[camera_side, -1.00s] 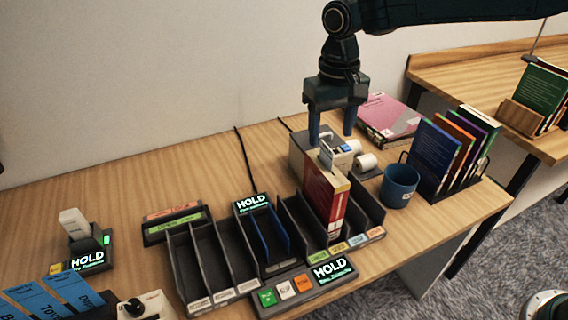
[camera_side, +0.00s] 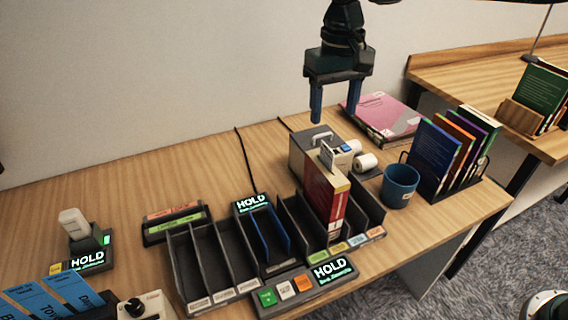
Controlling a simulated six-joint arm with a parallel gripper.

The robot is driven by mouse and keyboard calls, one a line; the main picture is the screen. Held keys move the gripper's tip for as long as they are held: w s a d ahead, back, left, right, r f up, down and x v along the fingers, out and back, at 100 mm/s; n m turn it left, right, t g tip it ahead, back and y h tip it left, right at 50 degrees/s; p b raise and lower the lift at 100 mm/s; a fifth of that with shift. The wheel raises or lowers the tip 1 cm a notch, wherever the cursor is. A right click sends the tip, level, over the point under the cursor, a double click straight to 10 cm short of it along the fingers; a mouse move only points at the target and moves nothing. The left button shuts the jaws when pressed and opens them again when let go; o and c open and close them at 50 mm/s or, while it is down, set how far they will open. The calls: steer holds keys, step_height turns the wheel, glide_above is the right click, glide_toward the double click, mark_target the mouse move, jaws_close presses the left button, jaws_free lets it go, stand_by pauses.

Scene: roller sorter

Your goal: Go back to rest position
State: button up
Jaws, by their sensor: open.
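My gripper (camera_side: 335,108) hangs above the back of the desk with its two blue fingers apart and nothing between them. It points down, above and behind a red book (camera_side: 325,198) that stands upright in a slot of the dark sorter (camera_side: 212,262). The fingers are clear of the book and of the white and grey device (camera_side: 312,143) behind it.
Lit HOLD displays (camera_side: 330,270) sit around the sorter. The space around my gripper is free up to the wall.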

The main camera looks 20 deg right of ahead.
steer(key=s+d+r+t, duration=0.3)
steer(key=s+d+r, duration=0.5)
steer(key=s+d, duration=0.5)
steer(key=s+d+f+t, duration=0.1)
steer(key=s+d+f, duration=0.1)
steer(key=s, duration=0.6)
steer(key=s+d+f+t, duration=0.1)
steer(key=s+d+f, duration=0.2)
steer(key=s, duration=0.6)
steer(key=shift+d+t, duration=0.3)
steer(key=shift+d, duration=0.25)
